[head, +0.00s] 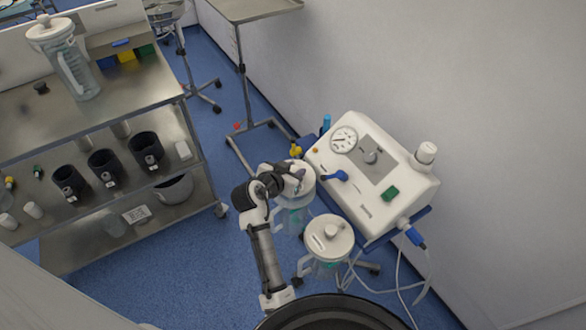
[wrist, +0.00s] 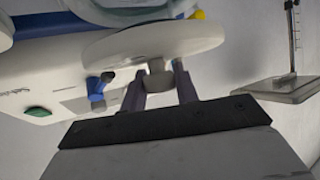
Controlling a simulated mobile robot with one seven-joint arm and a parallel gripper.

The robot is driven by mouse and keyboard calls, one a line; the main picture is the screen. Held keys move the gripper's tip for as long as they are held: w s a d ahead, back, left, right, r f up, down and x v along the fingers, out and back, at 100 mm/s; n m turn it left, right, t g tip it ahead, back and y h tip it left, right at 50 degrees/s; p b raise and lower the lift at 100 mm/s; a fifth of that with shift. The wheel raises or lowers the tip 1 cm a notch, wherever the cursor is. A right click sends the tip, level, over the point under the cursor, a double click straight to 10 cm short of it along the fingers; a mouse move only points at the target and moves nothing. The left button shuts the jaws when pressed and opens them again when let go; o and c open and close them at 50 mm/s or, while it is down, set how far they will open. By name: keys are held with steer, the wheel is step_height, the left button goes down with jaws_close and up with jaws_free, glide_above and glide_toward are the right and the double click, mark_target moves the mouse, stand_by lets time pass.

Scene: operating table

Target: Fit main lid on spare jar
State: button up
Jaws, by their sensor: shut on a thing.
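My gripper (head: 297,173) is shut on the central knob of a round white lid (wrist: 155,38). In the head view this lid (head: 304,187) is over a clear jar (head: 292,219) at the left side of the suction machine. The wrist view shows clear jar material (wrist: 130,10) right beyond the lid; I cannot tell whether the lid is seated or slightly above it. A second clear jar with a white lid (head: 329,237) stands nearer, at the machine's front. Another clear jar (head: 75,70) with a cream top stands on the steel cart. Which jar is the spare cannot be told.
The white suction machine (head: 375,175) with gauge, knobs and hoses is right beside the lid. The steel cart (head: 110,105) on the left holds black cups and bins. A grey tray stand (head: 250,10) is behind.

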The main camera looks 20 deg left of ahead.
steer(key=shift+f+b, duration=0.65)
steer(key=shift+f, duration=0.55)
steer(key=shift+f+b, duration=0.15)
steer(key=shift+b, duration=0.2)
stand_by(0.9)
steer(key=shift+f, duration=0.35)
steer(key=shift+f+b, duration=0.6)
steer(key=shift+b, duration=0.15)
steer(key=o, duration=1.1)
steer(key=b+v, duration=0.2)
steer(key=v, duration=1.2)
steer(key=shift+d, duration=0.1)
steer(key=shift+w, duration=0.1)
